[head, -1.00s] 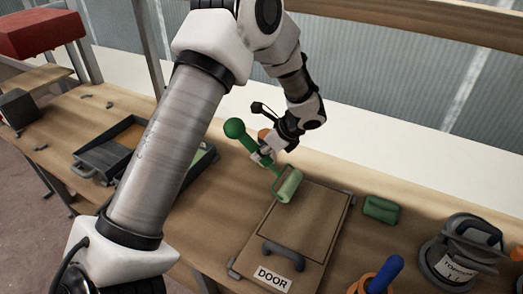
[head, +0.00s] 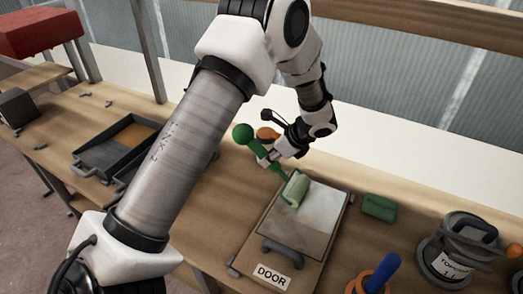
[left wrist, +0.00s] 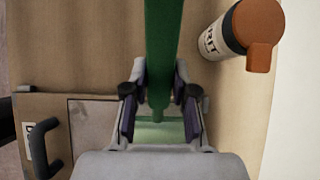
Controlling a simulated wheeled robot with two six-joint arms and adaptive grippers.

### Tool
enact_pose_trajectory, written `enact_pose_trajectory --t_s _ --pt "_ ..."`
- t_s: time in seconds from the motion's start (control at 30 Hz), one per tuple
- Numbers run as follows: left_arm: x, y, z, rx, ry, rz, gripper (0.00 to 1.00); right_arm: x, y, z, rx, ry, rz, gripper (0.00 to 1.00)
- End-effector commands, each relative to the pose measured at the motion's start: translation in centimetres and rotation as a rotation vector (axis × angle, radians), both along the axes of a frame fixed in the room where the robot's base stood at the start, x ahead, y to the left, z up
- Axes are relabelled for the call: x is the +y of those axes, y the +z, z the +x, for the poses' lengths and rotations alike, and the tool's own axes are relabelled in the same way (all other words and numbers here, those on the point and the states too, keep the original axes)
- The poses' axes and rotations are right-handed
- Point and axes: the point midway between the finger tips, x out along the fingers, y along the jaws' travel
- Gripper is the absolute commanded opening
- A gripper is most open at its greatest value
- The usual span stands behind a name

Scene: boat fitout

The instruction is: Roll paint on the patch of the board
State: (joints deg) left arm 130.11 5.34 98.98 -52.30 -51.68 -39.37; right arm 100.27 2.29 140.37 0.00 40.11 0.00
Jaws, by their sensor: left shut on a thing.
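My left gripper (head: 272,158) is shut on the green handle of the paint roller (head: 296,189). The handle also shows between the fingers in the left wrist view (left wrist: 163,50). The pale green roller head lies over the upper left part of the patch (head: 306,225) on the board labelled DOOR (head: 252,249). The patch looks whitish grey, with a browner strip at its lower edge. In the left wrist view most of the roller head is hidden behind the gripper. My right gripper is not in view.
A dark paint tray (head: 112,148) stands left, partly behind my arm. A green block (head: 379,208) lies right of the board, near a blue-handled tool (head: 384,271) and a labelled tin (head: 449,252). An orange-capped bottle (left wrist: 232,32) stands close beside the gripper.

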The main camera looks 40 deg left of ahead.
Motion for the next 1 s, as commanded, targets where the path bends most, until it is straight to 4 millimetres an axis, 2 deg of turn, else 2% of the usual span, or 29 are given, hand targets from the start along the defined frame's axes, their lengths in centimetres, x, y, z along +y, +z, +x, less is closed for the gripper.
enact_pose_trajectory --t_s 0.03,0.13,0.47,0.7,0.8,1.0 --pt "-0.7 0.5 0.2 0.001 -0.004 0.003 0.00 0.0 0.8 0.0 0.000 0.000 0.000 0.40" --pt "-1.5 0.3 0.4 0.001 -0.002 0.001 0.00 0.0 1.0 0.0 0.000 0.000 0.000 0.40" --pt "-2.0 0.2 0.5 -0.001 -0.001 0.001 0.00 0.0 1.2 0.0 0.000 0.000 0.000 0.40" --pt "-5.4 0.2 1.3 0.001 -0.004 0.003 0.00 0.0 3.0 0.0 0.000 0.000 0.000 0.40" --pt "-6.2 0.0 1.5 0.001 -0.002 0.001 0.00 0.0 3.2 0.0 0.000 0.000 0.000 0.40" --pt "-6.3 -0.2 1.5 0.000 0.000 0.000 0.00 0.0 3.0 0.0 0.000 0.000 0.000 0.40"
